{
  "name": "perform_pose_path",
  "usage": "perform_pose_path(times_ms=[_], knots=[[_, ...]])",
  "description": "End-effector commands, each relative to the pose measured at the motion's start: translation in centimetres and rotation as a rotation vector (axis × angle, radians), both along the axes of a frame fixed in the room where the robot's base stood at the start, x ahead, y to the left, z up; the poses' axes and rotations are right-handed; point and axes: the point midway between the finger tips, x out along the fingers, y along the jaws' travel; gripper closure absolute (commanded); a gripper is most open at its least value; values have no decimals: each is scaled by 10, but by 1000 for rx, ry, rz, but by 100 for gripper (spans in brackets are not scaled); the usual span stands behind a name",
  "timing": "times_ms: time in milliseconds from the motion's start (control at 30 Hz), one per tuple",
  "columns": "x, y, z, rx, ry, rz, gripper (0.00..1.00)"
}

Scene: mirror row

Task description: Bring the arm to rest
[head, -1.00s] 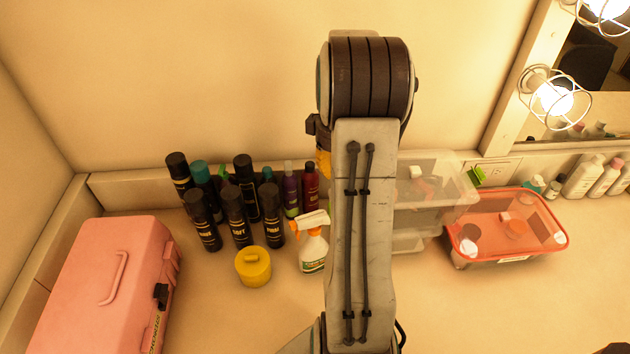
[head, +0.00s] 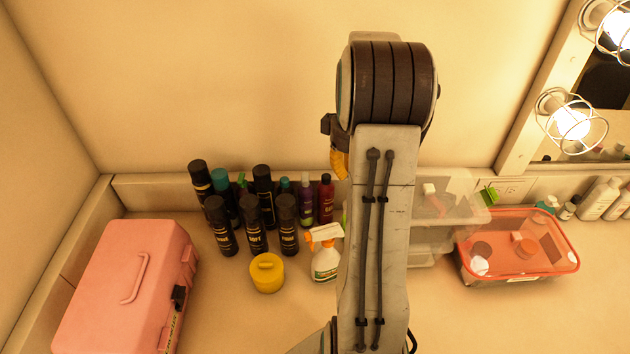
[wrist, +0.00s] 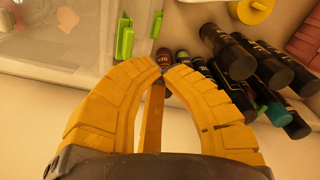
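My arm stands upright in the middle of the head view, its grey link in front of the counter and wall. Only a bit of my gripper's yellow finger (head: 339,164) shows there, left of the arm's upper joint. In the wrist view my gripper (wrist: 162,70) has its yellow fingers curved inward with the tips together. Nothing is seen held between them. A narrow brownish-yellow strip shows in the gap between the fingers. The bottles and clear bins appear beyond the fingertips, with no contact visible.
A pink case (head: 125,285) stands at left. Several dark bottles (head: 255,222), a yellow jar (head: 267,273) and a spray bottle (head: 326,262) stand left of my arm. Clear bins (head: 445,205) and a red-rimmed box (head: 518,245) are right. A caged lamp (head: 572,122) sits on the mirror frame.

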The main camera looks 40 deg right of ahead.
Motion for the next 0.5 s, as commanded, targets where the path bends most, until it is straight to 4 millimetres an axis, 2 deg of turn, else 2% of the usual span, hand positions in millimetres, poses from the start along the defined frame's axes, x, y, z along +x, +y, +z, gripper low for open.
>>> perform_pose_path(times_ms=[267,500], knots=[[0,0,0,0,0,-2,100],[3,-2,0,-9,-12,-146,100]])
